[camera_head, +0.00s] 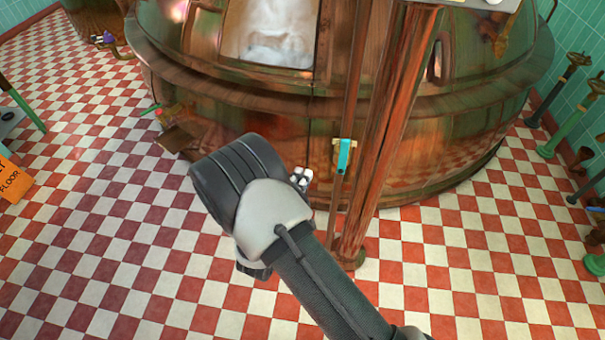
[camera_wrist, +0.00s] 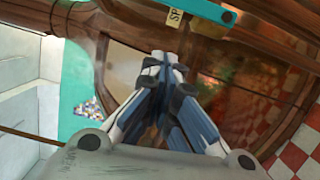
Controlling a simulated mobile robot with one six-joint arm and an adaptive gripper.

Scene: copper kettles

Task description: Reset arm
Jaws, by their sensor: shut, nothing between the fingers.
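My gripper (camera_wrist: 163,58) is shut and empty in the wrist view, its two fingers meeting at their tips. In the head view, a small part of my gripper (camera_head: 301,180) shows just past my dark wrist, and the rest is hidden behind it. My arm reaches in from the bottom right of the head view. The gripper is in front of the large copper kettle (camera_head: 250,100), close to a teal handle (camera_head: 344,157) on a copper pipe. In the wrist view the teal handle (camera_wrist: 205,10) lies beyond the fingertips; I see no contact.
A thick copper pipe (camera_head: 385,130) stands upright right of my gripper. Green valve stands (camera_head: 565,120) line the right wall. An orange sign (camera_head: 12,180) is at the left edge. The red and white checkered floor (camera_head: 90,220) is clear at left and front.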

